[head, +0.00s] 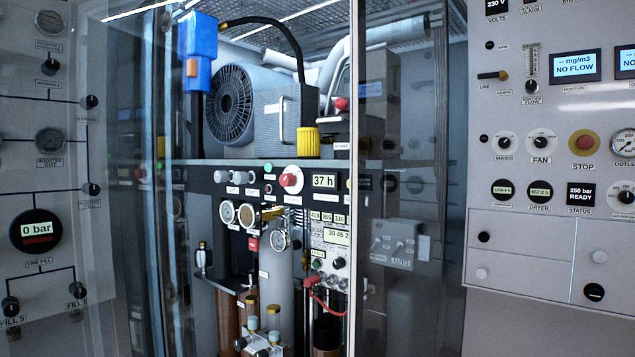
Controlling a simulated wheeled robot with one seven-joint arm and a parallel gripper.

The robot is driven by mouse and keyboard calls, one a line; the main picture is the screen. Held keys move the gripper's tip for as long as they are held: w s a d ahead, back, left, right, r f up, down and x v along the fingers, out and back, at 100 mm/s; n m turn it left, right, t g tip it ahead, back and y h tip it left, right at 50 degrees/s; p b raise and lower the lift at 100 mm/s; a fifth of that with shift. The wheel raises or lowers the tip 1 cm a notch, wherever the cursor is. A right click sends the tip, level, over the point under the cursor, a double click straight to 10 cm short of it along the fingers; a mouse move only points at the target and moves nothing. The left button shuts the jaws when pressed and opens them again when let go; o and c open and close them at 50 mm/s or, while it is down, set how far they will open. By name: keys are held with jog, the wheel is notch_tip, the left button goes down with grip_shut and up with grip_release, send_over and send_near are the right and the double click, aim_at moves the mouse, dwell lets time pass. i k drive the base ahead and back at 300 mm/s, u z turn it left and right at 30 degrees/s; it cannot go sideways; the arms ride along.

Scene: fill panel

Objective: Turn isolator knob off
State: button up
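No label reading "isolator" is legible, so I cannot tell for certain which knob it is. A red knob on a pale round plate (291,180) sits on the dark compressor panel, left of the "37 h" display. On the right panel are a black rotary knob with a blurred label, perhaps "MAINS" (505,143), and a FAN knob (541,143). Both have round white dials; their exact settings are too small to read. My gripper is not in any view.
A glass door with a metal frame edge (357,200) stands beside the compressor bay. A red STOP button (584,142) is right of the FAN knob. The left panel (50,180) carries several gauges and knobs. The compressor (250,105) fills the bay's upper part.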

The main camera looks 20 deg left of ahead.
aim_at(286, 180)
jog(key=u, duration=1.05)
